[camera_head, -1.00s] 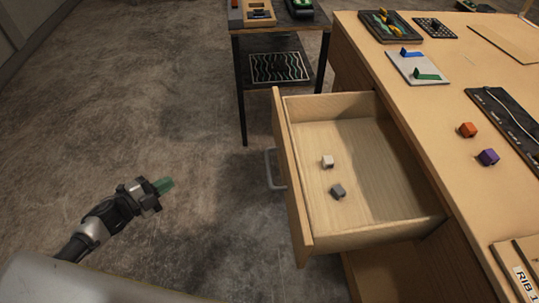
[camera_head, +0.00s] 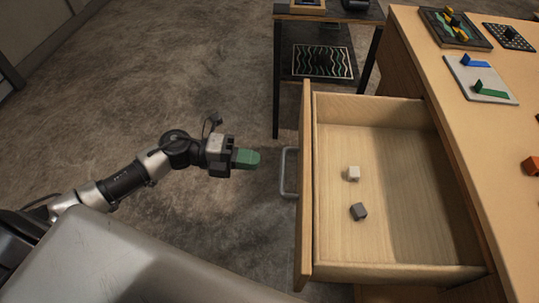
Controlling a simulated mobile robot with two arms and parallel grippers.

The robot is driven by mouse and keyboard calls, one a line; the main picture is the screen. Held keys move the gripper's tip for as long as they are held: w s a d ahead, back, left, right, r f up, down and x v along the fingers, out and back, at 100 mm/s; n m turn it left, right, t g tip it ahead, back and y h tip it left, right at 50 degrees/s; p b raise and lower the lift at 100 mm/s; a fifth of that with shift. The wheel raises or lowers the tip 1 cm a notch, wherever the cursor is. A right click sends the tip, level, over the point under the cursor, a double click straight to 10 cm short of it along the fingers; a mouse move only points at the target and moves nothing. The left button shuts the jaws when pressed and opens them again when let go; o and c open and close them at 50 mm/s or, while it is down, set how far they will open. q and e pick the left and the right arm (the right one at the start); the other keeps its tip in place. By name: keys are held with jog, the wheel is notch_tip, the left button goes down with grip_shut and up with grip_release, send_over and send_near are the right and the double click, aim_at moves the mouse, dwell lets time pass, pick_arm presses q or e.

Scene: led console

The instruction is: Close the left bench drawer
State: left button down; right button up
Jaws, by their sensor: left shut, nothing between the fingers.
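The left bench drawer (camera_head: 395,180) is pulled out from the wooden bench (camera_head: 415,40), its front panel (camera_head: 306,190) facing left. A grey metal handle (camera_head: 284,172) sits on the panel's outer side. My left gripper (camera_head: 247,158), with green fingers, is shut and empty. It points right at the handle, a short gap to its left. My right gripper is out of view.
A small dark-legged table (camera_head: 330,14) with a patterned lower shelf stands behind the drawer. Floor left of the drawer is clear.

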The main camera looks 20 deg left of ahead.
aim_at(282, 161)
pick_arm(q)
jog(key=shift+w+d+r+p, duration=0.1)
jog(key=shift+w+d+p, duration=0.1)
jog(key=shift+d, duration=0.5)
jog(key=shift+w+d+r+p, duration=0.1)
jog(key=shift+w+d, duration=0.15)
jog(key=shift+d, duration=0.45)
jog(key=shift+w+d+r+p, duration=0.1)
jog(key=shift+w+d, duration=0.1)
jog(key=shift+d, duration=0.5)
jog(key=shift+d, duration=0.1)
jog(key=r+p+x, duration=0.1)
jog(key=x, duration=0.3)
jog(key=p+x, duration=0.2)
jog(key=x, duration=0.3)
jog(key=r+p+x, duration=0.1)
jog(key=x, duration=0.3)
jog(key=shift+d+r, duration=0.25)
jog(key=shift+d, duration=0.3)
jog(key=x, duration=0.4)
jog(key=r+x, duration=0.1)
jog(key=x, duration=0.3)
jog(key=p+x, duration=0.1)
jog(key=x, duration=0.3)
jog(key=shift+d+r, duration=0.1)
jog(key=shift+d, duration=0.3)
jog(key=shift+w+d, duration=0.25)
jog(key=shift+d, duration=0.4)
jog(key=shift+r, duration=0.1)
jog(key=shift+d, duration=0.1)
